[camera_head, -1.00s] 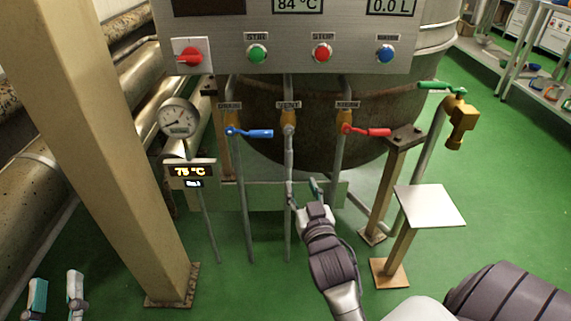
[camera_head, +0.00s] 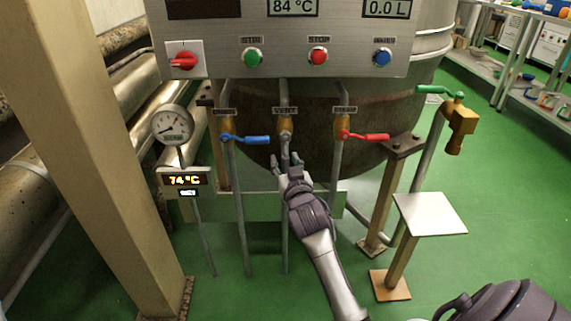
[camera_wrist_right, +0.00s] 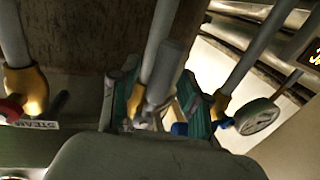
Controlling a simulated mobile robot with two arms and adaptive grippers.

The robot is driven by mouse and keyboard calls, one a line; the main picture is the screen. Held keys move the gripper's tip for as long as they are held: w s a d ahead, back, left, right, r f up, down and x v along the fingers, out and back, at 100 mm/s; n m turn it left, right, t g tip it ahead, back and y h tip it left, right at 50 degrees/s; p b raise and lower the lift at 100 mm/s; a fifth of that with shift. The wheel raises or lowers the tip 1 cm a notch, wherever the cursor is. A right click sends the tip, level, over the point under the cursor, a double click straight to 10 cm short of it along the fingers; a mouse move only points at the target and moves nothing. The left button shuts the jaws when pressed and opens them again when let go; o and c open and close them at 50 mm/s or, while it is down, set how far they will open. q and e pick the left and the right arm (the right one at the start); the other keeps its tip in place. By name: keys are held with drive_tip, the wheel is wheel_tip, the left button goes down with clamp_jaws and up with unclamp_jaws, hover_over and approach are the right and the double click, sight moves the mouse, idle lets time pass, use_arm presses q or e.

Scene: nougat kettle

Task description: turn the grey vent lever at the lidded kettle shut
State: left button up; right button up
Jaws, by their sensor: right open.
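The grey vent lever (camera_head: 285,147) hangs down from the middle valve, under the VENT label, in front of its grey pipe. My right gripper (camera_head: 285,161) is open at the lever's lower part, one finger on each side. In the right wrist view the grey lever (camera_wrist_right: 167,68) stands between the two teal-padded fingers of my right gripper (camera_wrist_right: 152,98). I cannot tell whether either finger touches it. The kettle (camera_head: 300,150) is behind the valves. Its lid is out of view. My left gripper is out of view.
A blue lever (camera_head: 247,139) is left of the vent valve and a red lever (camera_head: 367,137) is right of it, both pointing right. A gauge (camera_head: 173,125), a temperature display (camera_head: 185,181), a brass tap (camera_head: 460,125) and a small white stand (camera_head: 430,213) flank the pipes.

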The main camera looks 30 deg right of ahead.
clamp_jaws()
idle(0.4)
